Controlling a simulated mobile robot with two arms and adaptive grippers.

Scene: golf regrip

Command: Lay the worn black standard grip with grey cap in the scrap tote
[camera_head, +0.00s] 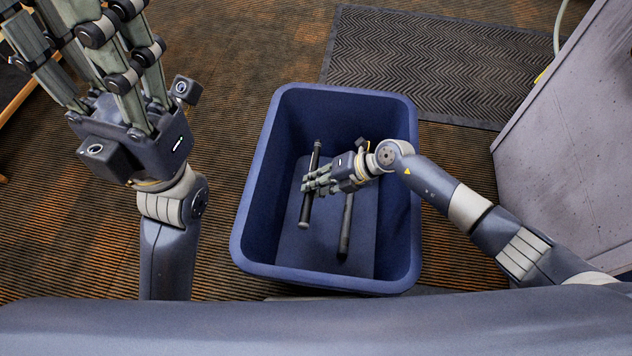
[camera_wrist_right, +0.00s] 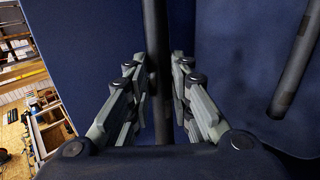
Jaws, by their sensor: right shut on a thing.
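My right gripper (camera_head: 322,180) is down inside the blue scrap tote (camera_head: 258,190), fingers shut on a slim black grip (camera_head: 306,208). The grip runs lengthwise in the tote and sticks out beyond both sides of the fingers. In the right wrist view this grip (camera_wrist_right: 155,45) passes between the finger pairs; its cap colour cannot be made out. Whether it touches the tote floor is unclear. My left gripper (camera_head: 105,70) is raised at the upper left, well away from the tote, with its fingertips cut off by the frame edge.
A second dark grip (camera_head: 346,228) lies in the tote to the right of the held one, apart from it; it also shows in the right wrist view (camera_wrist_right: 296,65). A grey cabinet (camera_head: 570,140) stands at the right. A dark mat (camera_head: 430,65) lies beyond the tote.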

